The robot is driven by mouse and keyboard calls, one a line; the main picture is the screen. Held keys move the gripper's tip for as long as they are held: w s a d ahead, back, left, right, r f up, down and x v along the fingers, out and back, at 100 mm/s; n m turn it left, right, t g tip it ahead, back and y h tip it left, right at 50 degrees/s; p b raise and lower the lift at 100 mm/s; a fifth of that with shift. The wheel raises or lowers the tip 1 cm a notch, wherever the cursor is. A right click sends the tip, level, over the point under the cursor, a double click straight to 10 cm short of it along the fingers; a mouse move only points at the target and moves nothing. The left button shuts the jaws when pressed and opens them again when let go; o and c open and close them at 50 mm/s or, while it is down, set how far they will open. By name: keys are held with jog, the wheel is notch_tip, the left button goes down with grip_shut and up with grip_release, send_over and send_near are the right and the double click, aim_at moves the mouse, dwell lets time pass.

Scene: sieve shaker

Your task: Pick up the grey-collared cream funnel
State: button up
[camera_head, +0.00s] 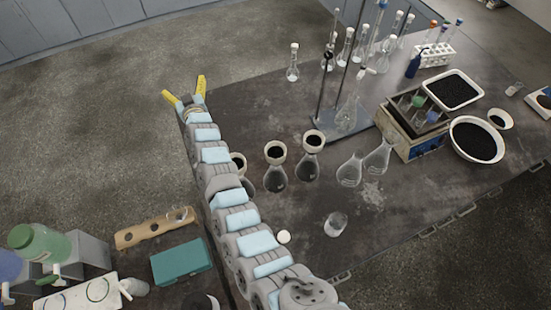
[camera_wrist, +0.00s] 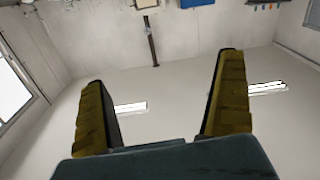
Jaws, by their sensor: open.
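Cream funnels with dark insides stand on flasks near the middle of the table in the head view: one on the left (camera_head: 238,160), partly hidden behind my arm, one in the middle (camera_head: 275,152) and one on the right (camera_head: 314,140). Their collars are too small to tell which is grey. My gripper (camera_head: 186,92) is open and empty, with its yellow fingers spread, beyond the funnels at the table's far left edge. In the wrist view the open gripper (camera_wrist: 162,70) has nothing between its fingers, and no funnel shows.
A stand with rods (camera_head: 322,90) and several tall flasks are behind the funnels. Clear flasks (camera_head: 350,172) and a beaker (camera_head: 336,224) are to the right. A teal box (camera_head: 181,263) is at lower left.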

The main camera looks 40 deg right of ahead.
jog(key=w+d+n+g+y, duration=0.1)
jog(key=w+d+n+y, duration=0.1)
jog(key=n+g+y+b, duration=0.4)
jog(key=n+g, duration=0.5)
jog(key=g, duration=0.7)
send_over(276, 156)
notch_tip(276, 156, down, 5)
jog(key=f, duration=0.3)
jog(key=f+p, duration=0.1)
jog(key=f, duration=0.3)
jog(key=f+p, duration=0.1)
jog(key=f, duration=0.2)
jog(key=shift+w+f, duration=0.3)
jog(key=shift+f, duration=0.1)
jog(key=shift+s+a+f+p, duration=0.15)
jog(key=shift+f+p, duration=0.3)
jog(key=shift+f, duration=1)
jog(key=shift+s+f, duration=0.1)
jog(key=shift+f, duration=1.25)
jog(key=c, duration=1.2)
